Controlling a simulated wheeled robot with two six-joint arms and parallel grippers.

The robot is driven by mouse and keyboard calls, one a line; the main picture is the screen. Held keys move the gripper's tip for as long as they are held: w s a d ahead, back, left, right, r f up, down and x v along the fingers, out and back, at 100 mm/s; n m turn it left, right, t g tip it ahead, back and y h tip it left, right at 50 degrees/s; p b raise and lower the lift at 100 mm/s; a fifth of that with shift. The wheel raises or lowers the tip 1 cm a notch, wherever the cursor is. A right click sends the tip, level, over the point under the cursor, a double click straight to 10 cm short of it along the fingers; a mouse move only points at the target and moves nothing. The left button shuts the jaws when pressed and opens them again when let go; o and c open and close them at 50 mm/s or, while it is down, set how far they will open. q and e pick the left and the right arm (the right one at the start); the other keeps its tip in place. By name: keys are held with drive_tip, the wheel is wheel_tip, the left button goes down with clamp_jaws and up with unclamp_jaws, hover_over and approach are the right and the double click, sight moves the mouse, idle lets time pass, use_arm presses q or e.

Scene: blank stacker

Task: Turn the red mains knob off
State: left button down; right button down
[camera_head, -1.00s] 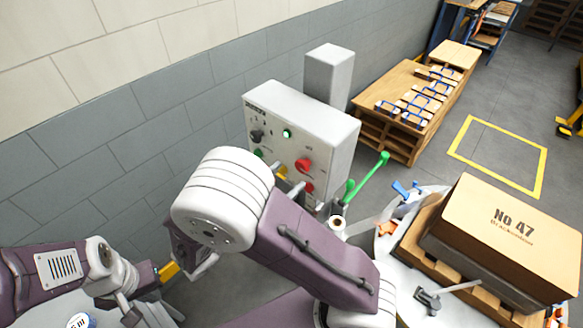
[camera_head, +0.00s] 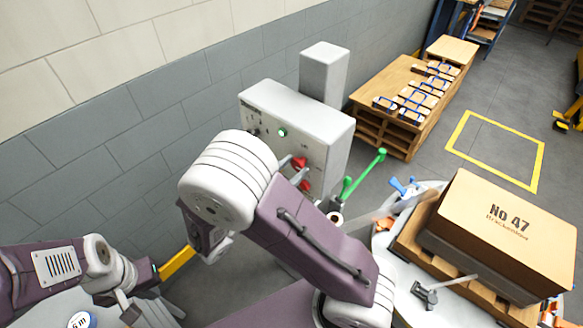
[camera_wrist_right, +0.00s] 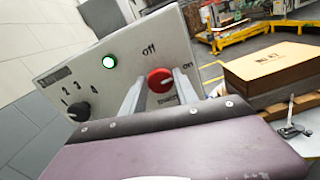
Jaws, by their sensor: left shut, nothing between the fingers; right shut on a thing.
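The red mains knob (camera_wrist_right: 159,80) is on the face of a grey control box (camera_wrist_right: 130,50), with "Off" printed above it and "on" to its right. My right gripper (camera_wrist_right: 160,88) has one finger on each side of the knob and is shut on it. Which label the knob points to is hard to tell. In the head view the knob (camera_head: 299,162) is partly covered by my right arm, and the fingers of the right gripper (camera_head: 297,174) reach it. My left gripper (camera_head: 128,312) is shut and empty at the lower left, away from the box.
A lit green button (camera_wrist_right: 109,61) and a black numbered selector (camera_wrist_right: 79,111) share the panel. A second red part (camera_head: 304,187) sits below the knob. A green lever (camera_head: 365,172) stands right of the box. A large carton (camera_head: 500,235) is at the right.

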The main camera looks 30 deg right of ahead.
drive_tip(key=n+p, duration=0.2)
drive_tip(key=p, duration=0.1)
drive_tip(key=n+p, duration=0.5)
drive_tip(key=p, duration=0.2)
drive_tip(key=shift+w+r+n, duration=0.1)
drive_tip(key=shift+r+n, duration=0.25)
drive_tip(key=shift+n, duration=0.05)
drive_tip(key=n+p, duration=0.2)
drive_tip(key=shift+f+n, duration=0.1)
drive_tip(key=shift+n, duration=0.3)
drive_tip(key=n+p, duration=0.2)
drive_tip(key=n, duration=0.1)
drive_tip(key=shift+a+f, duration=0.1)
drive_tip(key=shift+w+f+n+p, duration=0.15)
drive_tip(key=shift+n+p, duration=0.5)
drive_tip(key=shift+n, duration=1.45)
drive_tip(key=c, duration=0.9)
unclamp_jaws()
drive_tip(key=shift+c, duration=0.2)
drive_tip(key=shift+f, duration=0.1)
